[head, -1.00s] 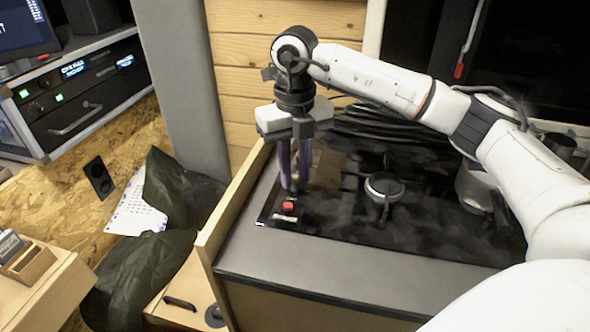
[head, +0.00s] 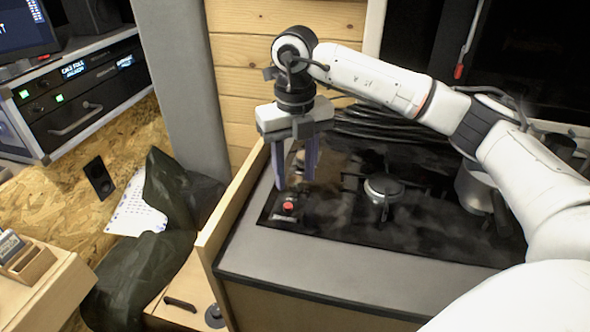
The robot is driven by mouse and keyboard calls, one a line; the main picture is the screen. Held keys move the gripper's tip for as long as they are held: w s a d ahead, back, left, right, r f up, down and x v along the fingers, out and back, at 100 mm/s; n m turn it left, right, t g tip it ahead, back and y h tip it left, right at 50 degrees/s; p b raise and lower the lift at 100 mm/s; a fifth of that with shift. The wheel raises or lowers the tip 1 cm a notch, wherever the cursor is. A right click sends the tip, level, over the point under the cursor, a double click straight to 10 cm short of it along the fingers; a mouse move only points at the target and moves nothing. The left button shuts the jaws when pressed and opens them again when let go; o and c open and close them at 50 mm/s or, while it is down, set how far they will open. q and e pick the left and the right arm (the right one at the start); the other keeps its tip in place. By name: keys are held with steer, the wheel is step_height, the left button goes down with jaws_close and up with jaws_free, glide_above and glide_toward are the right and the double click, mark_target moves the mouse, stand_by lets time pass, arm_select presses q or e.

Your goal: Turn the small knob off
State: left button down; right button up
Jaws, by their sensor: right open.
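A small red knob (head: 288,206) sits at the front left corner of the black stove top (head: 340,222). Its exact turn angle is too small to tell. My right gripper (head: 295,184) points down just above and behind the knob. Its two fingers are spread apart with nothing between them, and they look clear of the knob. My left gripper is not in view.
A burner (head: 383,188) with a pan support stands right of the gripper. A metal pot (head: 474,190) is farther right, partly behind my right arm. A raised wooden edge (head: 232,215) borders the counter on the left. Black cables (head: 385,128) lie behind.

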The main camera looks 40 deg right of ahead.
mark_target(295, 178)
step_height(295, 178, up, 10)
steer(key=shift+r, duration=0.15)
stand_by(0.3)
stand_by(0.4)
